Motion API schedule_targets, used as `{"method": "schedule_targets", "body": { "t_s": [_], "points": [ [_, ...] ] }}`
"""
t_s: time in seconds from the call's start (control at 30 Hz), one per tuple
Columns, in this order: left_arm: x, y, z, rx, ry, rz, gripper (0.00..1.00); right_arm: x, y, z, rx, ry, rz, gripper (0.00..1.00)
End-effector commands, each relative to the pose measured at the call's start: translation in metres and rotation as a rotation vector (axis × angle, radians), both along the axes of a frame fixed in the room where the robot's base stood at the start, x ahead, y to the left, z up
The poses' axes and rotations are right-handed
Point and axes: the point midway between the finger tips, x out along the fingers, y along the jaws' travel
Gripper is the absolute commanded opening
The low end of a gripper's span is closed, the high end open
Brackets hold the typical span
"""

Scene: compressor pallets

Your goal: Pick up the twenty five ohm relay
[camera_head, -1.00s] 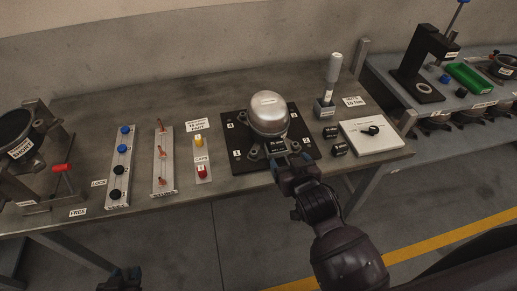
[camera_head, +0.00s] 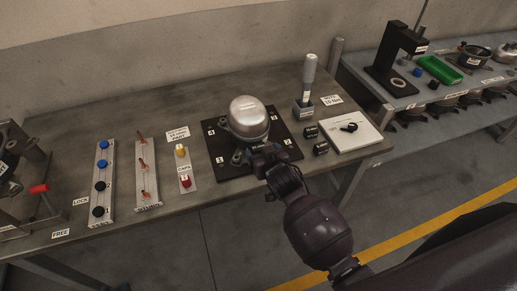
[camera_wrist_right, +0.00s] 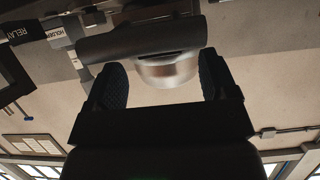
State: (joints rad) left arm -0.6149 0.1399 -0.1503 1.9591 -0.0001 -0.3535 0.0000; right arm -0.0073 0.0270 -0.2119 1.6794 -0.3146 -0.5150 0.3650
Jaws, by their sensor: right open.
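The silver domed compressor (camera_head: 248,118) stands on a black numbered pallet (camera_head: 280,160). My right gripper (camera_head: 262,150) is at its front lower side, and its fingers hide the small labelled dark block there. In the right wrist view the right gripper (camera_wrist_right: 163,88) is open. Only a dark sliver, perhaps my left gripper (camera_head: 121,287), shows at the bottom edge.
A grey tool stands in a holder (camera_head: 303,112) behind the blocks. A white board (camera_head: 350,133) lies at the bench's right. Left are strips with blue and black knobs (camera_head: 102,180), red clips (camera_head: 147,175) and caps (camera_head: 185,168). A second bench (camera_head: 445,95) stands right.

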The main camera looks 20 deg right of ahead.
Motion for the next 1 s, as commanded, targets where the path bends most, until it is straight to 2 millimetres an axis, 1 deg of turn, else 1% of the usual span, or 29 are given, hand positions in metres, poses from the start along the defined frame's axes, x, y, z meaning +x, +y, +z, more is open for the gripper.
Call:
{"method": "schedule_targets", "body": {
  "t_s": [0.03,0.2,0.47,0.57,0.8,0.83,1.0],
  "points": [
    [-0.001,0.000,0.000,0.000,0.002,0.000,0.40,0.006,0.000,-0.002,-0.001,0.001,0.000,0.79],
    [-0.002,0.001,-0.001,0.001,0.007,0.001,0.40,0.015,0.001,-0.006,0.002,0.000,-0.001,0.79],
    [-0.003,0.001,-0.002,0.001,0.008,0.001,0.40,0.016,0.001,-0.007,0.002,0.000,-0.001,0.79],
    [-0.003,0.001,-0.002,0.001,0.008,0.001,0.40,0.016,0.001,-0.007,0.002,0.000,-0.001,0.65],
    [-0.003,0.001,-0.002,0.001,0.008,0.001,0.40,0.016,0.001,-0.007,0.002,0.000,-0.001,0.28],
    [-0.003,0.001,-0.002,0.001,0.008,0.001,0.40,0.016,0.001,-0.007,0.002,0.000,-0.001,0.25],
    [-0.003,0.001,-0.002,0.001,0.008,0.001,0.40,0.016,0.001,-0.007,0.001,0.000,0.000,0.24]
  ]
}}
